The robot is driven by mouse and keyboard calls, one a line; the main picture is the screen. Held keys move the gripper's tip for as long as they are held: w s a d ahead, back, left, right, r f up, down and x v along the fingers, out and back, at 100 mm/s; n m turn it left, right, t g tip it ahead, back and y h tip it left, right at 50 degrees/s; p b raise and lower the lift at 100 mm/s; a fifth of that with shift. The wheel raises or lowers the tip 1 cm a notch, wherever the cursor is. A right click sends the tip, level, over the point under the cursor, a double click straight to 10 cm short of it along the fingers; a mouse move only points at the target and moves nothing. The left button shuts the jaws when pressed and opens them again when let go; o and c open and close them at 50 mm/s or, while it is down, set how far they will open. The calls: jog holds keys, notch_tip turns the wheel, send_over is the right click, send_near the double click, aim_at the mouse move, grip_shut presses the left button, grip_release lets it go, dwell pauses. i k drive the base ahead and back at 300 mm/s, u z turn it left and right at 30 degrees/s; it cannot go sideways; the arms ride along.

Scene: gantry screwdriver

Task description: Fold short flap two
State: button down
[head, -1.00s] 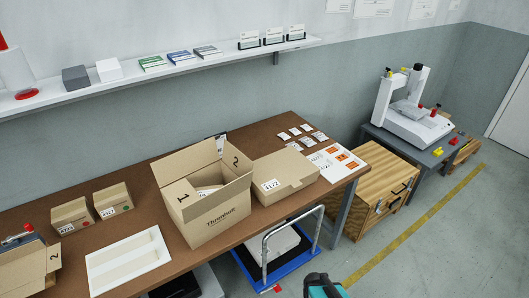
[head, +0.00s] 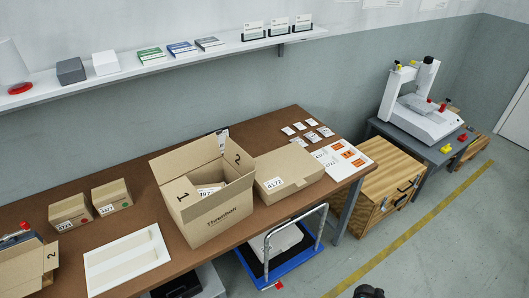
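An open cardboard carton (head: 215,214) with printed lettering on its front stands on the brown workbench. Its short flap marked 2 (head: 237,161) stands up at the right end. Its flap marked 1 (head: 181,197) is at the left end and appears to lie inward over the opening. A long plain flap (head: 184,160) stands up at the back. Labelled contents (head: 208,191) show inside. My gripper cannot be made out; only a small dark part, probably of my arm, shows at the bottom edge, well away from the carton.
A closed carton (head: 288,172) stands close to the right of the open one. A white tray (head: 127,259) lies to the left, with two small boxes (head: 111,197) behind it. Another carton (head: 20,272) with a flap marked 2 is at the far left. A blue trolley (head: 284,263) stands below the bench.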

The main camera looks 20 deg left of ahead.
aim_at(240, 160)
jog(key=z, duration=1.1)
jog(key=k, duration=0.2)
jog(key=u, duration=3.55)
jog(key=i, duration=0.6)
